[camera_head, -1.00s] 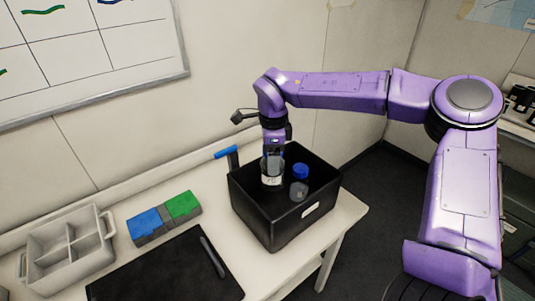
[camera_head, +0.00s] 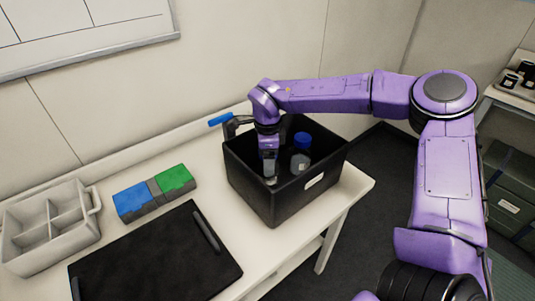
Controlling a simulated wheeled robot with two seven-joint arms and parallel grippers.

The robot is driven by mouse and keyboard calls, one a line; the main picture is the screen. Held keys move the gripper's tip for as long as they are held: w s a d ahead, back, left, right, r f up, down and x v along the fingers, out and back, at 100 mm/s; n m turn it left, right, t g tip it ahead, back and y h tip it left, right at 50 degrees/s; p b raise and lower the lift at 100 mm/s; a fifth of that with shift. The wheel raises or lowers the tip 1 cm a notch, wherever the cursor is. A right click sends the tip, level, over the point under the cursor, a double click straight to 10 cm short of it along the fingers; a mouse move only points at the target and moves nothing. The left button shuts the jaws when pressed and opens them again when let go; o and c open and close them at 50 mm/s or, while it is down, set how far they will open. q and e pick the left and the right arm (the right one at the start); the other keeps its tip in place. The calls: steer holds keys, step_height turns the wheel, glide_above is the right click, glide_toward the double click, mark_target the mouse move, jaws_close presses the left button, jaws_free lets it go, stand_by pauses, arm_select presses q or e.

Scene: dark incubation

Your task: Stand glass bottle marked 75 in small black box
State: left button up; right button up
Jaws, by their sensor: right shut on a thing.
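The small black box (camera_head: 265,205) stands on the white table, open at the top, with a white label on its front side. My right gripper (camera_head: 269,168) reaches down inside it at the left, shut on a clear glass bottle (camera_head: 271,181). Only a little of this bottle shows below the fingers; its marking is hidden and I cannot tell whether it touches the box floor. Another clear bottle with a blue cap (camera_head: 301,148) stands upright in the box, to the right of the gripper. My left gripper is out of view.
Left of the box are a blue and green block rack (camera_head: 153,194), a dark flat tray or mat (camera_head: 150,265) and a grey divided caddy (camera_head: 50,228). A blue-tipped tool (camera_head: 221,119) is behind the box. The wall is close behind.

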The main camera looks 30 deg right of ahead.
steer(key=shift+s+f, duration=0.1)
steer(key=shift+f, duration=0.2)
steer(key=shift+f+b, duration=0.35)
steer(key=shift+f, duration=0.7)
steer(key=o, duration=1.6)
steer(key=shift+o, duration=0.2)
step_height(320, 180, up, 11)
steer(key=shift+f+b, duration=0.15)
steer(key=shift+b, duration=0.35)
